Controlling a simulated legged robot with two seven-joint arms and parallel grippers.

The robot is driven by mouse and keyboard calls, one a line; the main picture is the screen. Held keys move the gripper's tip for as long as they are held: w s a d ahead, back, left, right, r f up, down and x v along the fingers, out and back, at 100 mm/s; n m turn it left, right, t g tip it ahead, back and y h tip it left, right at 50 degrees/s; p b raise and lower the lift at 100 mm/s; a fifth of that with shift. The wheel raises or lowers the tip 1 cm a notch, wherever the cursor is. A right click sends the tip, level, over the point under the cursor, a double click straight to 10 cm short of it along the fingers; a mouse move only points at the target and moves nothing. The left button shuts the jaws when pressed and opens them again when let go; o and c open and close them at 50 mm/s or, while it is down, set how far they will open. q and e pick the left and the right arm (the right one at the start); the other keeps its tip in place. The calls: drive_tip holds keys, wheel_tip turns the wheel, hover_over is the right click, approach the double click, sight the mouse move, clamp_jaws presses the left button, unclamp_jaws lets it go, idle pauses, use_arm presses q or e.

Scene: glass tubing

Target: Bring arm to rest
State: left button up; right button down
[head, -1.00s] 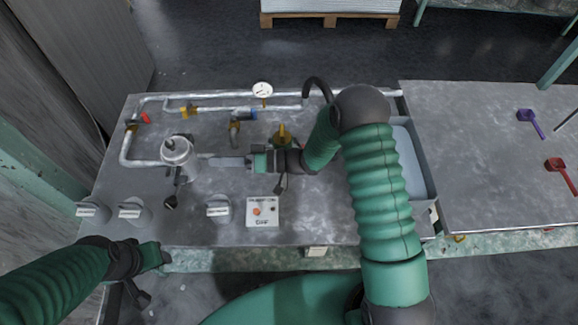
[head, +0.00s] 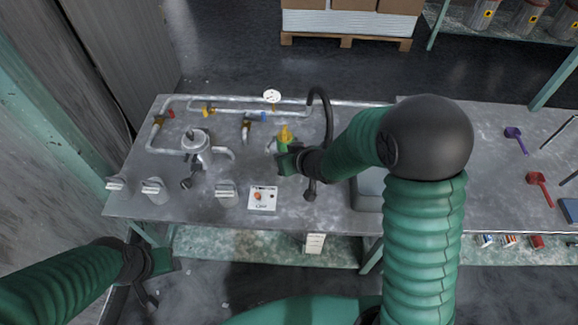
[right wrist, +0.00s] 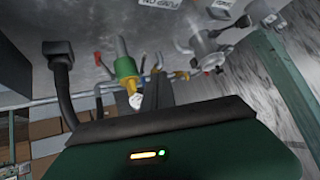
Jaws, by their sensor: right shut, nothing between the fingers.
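My right arm reaches over the grey workbench (head: 235,205) in the head view. Its gripper (head: 279,163) is shut and empty, overlapping the area just below a yellow-and-green fitting (head: 285,136). The fitting also shows in the right wrist view (right wrist: 125,70), near my dark fingers (right wrist: 160,88). I cannot tell whether they touch. My left gripper (head: 172,260) hangs low in front of the bench's left end, apart from it. Its finger gap is too small to judge.
A silver vessel (head: 196,147), pipes (head: 180,104), a gauge (head: 271,96), several knobs (head: 154,190) and a control box (head: 262,198) crowd the bench. Purple (head: 515,137) and red (head: 538,182) scoops lie at right.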

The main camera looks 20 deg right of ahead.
drive_tip(key=s+d+r+g+h+p, duration=0.1)
drive_tip(key=s+r+p, duration=0.4)
drive_tip(key=s, duration=0.6)
drive_tip(key=s+d+r+m+g+h+p, duration=0.1)
drive_tip(key=s+r+g+p, duration=0.3)
drive_tip(key=s, duration=0.6)
drive_tip(key=shift+s+d+r+g+h+p, duration=0.4)
drive_tip(key=shift+d+g+h+p, duration=0.1)
drive_tip(key=shift+d+g, duration=0.4)
drive_tip(key=shift+w, duration=0.1)
